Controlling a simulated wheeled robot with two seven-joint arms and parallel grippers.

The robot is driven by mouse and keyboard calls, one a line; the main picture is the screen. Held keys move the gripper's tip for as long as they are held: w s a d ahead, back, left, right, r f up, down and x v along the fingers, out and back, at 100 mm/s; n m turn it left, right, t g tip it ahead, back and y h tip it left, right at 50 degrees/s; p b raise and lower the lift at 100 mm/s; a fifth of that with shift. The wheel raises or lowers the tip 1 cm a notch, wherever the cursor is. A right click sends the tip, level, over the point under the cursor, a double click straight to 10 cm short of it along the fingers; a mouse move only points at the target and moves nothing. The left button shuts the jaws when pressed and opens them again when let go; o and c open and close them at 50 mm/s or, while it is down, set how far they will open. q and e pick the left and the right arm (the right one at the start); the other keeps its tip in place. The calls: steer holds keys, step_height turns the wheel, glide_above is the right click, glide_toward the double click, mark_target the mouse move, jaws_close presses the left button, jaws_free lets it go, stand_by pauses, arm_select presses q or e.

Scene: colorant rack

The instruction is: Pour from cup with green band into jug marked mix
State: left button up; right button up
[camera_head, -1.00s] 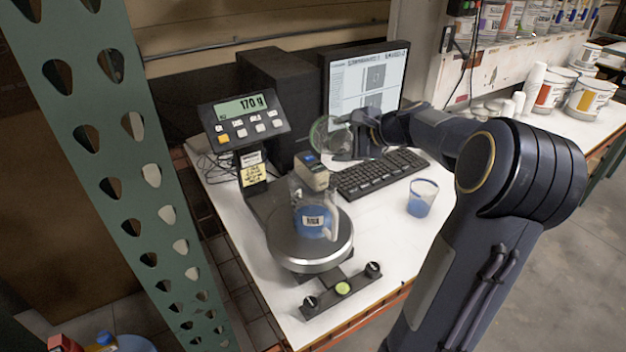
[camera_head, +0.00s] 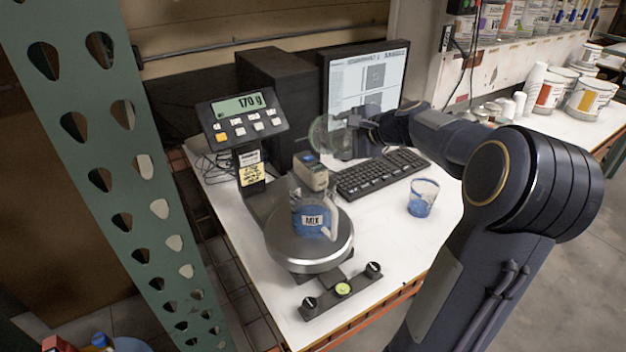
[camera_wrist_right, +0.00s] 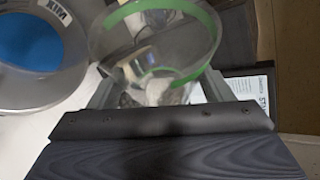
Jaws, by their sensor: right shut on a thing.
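The clear cup with a green band (camera_head: 322,133) is held in my right gripper (camera_head: 352,138), above the desk behind the scale. In the right wrist view the cup (camera_wrist_right: 150,40) sits between the two fingers of the gripper (camera_wrist_right: 160,90); its contents are hard to tell. The clear jug marked MIX (camera_head: 311,218) stands upright on the round scale pan, with blue content and a handle on its right. The jug also shows in the right wrist view (camera_wrist_right: 35,50), left of the cup and apart from it. My left gripper is not seen.
The scale pan (camera_head: 290,252) and its display (camera_head: 243,115), reading 170 g, stand at the desk's left. A small box (camera_head: 312,172) shows behind the jug. A keyboard (camera_head: 380,172), monitor (camera_head: 362,80) and blue-stained cup (camera_head: 423,197) are near. A green perforated post (camera_head: 105,150) edges the left.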

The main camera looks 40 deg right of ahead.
steer(key=shift+a+r, duration=0.15)
steer(key=shift+a, duration=0.15)
steer(key=shift+d+r+b, duration=0.1)
steer(key=shift+d+b, duration=0.15)
steer(key=shift+b, duration=0.1)
steer(key=shift+a+r+n+h, duration=0.15)
steer(key=shift+a+n+h, duration=0.1)
steer(key=shift+n+h, duration=0.05)
steer(key=shift+d+b, duration=0.2)
steer(key=shift+b, duration=0.15)
steer(key=shift+a+r+t, duration=0.2)
steer(key=shift+a+t, duration=0.1)
steer(key=shift+d+n+b, duration=0.1)
steer(key=shift+n+b, duration=0.2)
steer(key=shift+d, duration=0.1)
steer(key=shift+r+h, duration=0.1)
steer(key=shift+h, duration=0.2)
